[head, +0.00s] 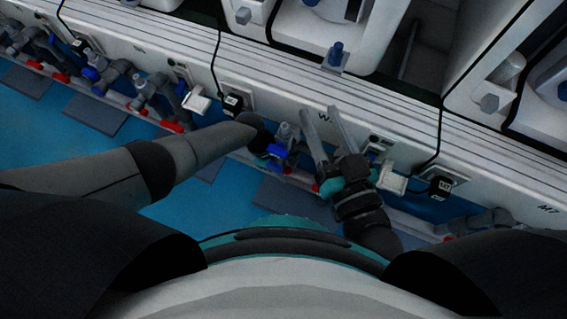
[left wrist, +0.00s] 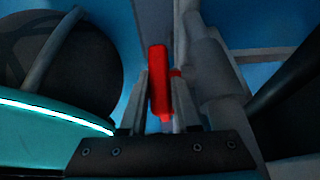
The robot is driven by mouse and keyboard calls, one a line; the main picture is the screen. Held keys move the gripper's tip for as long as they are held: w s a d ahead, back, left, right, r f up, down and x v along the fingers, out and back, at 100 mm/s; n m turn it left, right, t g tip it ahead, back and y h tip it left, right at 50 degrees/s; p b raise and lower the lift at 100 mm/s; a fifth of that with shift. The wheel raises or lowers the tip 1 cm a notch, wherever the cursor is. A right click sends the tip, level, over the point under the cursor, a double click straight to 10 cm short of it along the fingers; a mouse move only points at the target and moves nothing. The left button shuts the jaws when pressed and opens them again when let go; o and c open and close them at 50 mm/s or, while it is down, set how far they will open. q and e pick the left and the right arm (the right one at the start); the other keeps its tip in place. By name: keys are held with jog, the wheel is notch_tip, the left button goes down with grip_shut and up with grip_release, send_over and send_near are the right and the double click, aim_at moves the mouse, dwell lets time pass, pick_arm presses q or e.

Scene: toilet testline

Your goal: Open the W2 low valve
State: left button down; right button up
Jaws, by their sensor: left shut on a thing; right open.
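The red valve handle (left wrist: 159,80) stands between the two fingers of my left gripper (left wrist: 160,108) in the left wrist view. The gripper is shut on it, and the handle sits beside a grey pipe (left wrist: 210,70). In the head view my left arm reaches in from the left to the pipework under the panel, and its fingers are hidden there. My right gripper (head: 325,125) is open and empty, its two long fingers pointing up at the white panel. A blue-handled valve (head: 277,151) lies between the two arms. The panel label behind my right fingers is partly covered; only a "W" shows.
The white panel (head: 280,103) runs diagonally across, with more blue and red valves (head: 172,127) along the pipe on the left. A white bracket (head: 392,182) and a black socket box (head: 440,184) sit right of my right gripper. The blue floor (head: 190,215) shows below.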

pick_arm(q)
jog(key=shift+a+h, duration=0.1)
jog(key=shift+h, duration=0.5)
jog(key=c, duration=0.6)
grip_release()
jog(key=shift+c, duration=0.2)
jog(key=shift+r, duration=0.1)
